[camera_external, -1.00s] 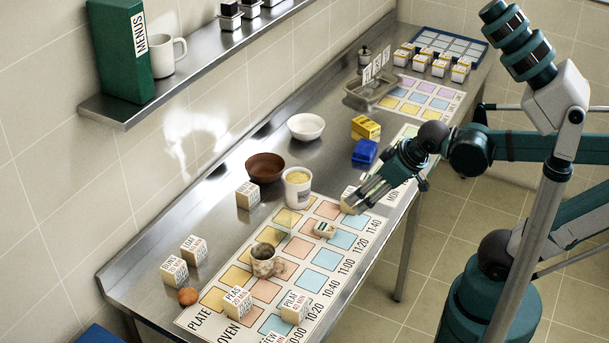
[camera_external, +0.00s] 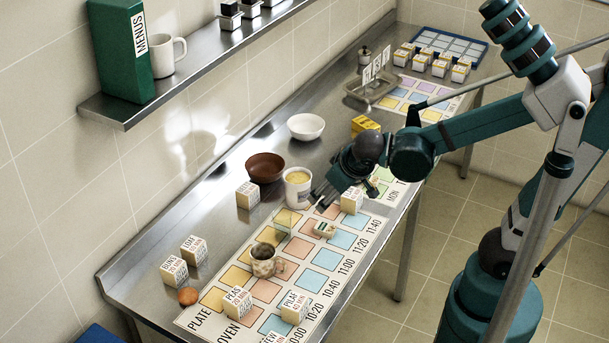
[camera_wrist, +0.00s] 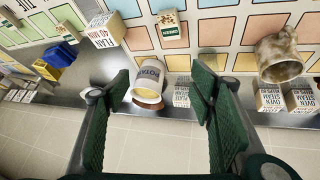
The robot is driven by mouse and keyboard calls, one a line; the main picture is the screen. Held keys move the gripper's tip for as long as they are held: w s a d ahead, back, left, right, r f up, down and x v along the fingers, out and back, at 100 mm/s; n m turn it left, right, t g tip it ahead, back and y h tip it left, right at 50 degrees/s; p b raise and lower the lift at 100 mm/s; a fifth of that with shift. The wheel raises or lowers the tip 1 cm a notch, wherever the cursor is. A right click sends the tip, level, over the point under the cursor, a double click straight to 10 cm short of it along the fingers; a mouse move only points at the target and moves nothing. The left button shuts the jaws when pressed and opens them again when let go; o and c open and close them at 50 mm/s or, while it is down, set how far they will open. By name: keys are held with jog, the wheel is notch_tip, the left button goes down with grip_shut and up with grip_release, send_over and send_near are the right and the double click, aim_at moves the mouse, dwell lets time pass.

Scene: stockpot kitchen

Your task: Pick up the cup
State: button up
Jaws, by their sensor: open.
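A mottled beige-brown cup (camera_external: 263,260) with a dark inside stands on the schedule mat (camera_external: 202,322). It also shows at the upper right of the wrist view (camera_wrist: 280,56), outside my fingers. A white tub (camera_external: 298,190) with yellow contents stands at the mat's far edge; in the wrist view the tub (camera_wrist: 149,82) appears between my open fingers. My gripper (camera_external: 318,196) is just right of the tub in the external view; whether it touches the tub I cannot tell. My gripper (camera_wrist: 160,84) is open and empty. A white mug (camera_external: 166,53) stands on the wall shelf.
A brown bowl (camera_external: 265,167) and white bowl (camera_external: 306,126) stand near the wall. Labelled blocks (camera_external: 237,302) stand around the mat, one block (camera_external: 352,201) beside my gripper. A small labelled piece (camera_external: 325,230) lies on the mat between gripper and cup.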

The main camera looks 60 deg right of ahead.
aim_at(269, 263)
jog(key=w+a+f+m+t+h, duration=0.1)
jog(key=w+a+f+m+h, duration=0.1)
jog(key=w+a, duration=0.3)
jog(key=w+a+f+m+t+h+p, duration=0.1)
jog(key=w+a+m+h, duration=0.3)
jog(key=a, duration=0.9)
jog(key=shift+w+a+f+m+t+h+p, duration=0.4)
jog(key=shift+w+f+t, duration=0.4)
jog(key=shift+w, duration=0.5)
jog(key=shift+d+f, duration=0.1)
jog(key=shift+f, duration=0.05)
jog(key=shift+f+b, duration=0.55)
jog(key=shift+f, duration=1.15)
